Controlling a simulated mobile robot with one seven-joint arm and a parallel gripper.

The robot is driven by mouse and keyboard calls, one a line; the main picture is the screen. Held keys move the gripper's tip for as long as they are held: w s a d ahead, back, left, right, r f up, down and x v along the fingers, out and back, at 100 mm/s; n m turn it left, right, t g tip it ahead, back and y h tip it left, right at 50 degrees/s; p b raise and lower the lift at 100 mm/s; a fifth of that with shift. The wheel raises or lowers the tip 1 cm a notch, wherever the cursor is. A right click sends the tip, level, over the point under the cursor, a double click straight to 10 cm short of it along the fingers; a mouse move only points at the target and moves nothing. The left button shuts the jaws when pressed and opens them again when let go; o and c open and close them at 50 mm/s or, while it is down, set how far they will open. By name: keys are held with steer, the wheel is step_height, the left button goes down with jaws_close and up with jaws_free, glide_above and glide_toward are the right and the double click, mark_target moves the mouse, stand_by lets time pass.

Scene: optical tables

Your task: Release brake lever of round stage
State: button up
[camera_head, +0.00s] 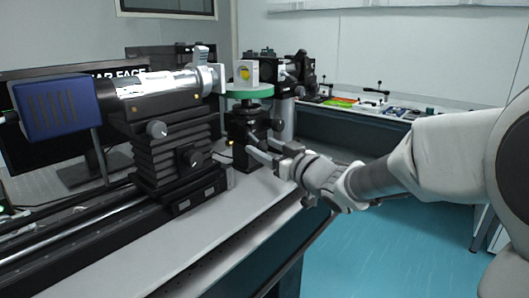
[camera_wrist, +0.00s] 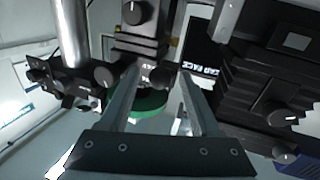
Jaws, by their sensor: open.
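The round stage (camera_head: 249,91) is a green disc on top of a black mount (camera_head: 245,128), with a small white holder on it. In the wrist view the green disc (camera_wrist: 148,106) shows between my fingers, partly hidden. My gripper (camera_head: 261,148) is open and empty, in front of the mount and below the disc. In the wrist view its fingertips (camera_wrist: 159,70) are on either side of a dark knob, with no contact visible.
A black stepped stage (camera_head: 165,150) bearing a blue-ended tube (camera_head: 55,105) stands left of the mount. A vertical metal post (camera_wrist: 70,35) is close by in the wrist view. Another bench (camera_head: 350,125) with small parts stands behind. Blue floor (camera_head: 400,240) is clear at the right.

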steer(key=shift+w+a, duration=0.45)
steer(key=shift+w, duration=0.1)
jaws_close()
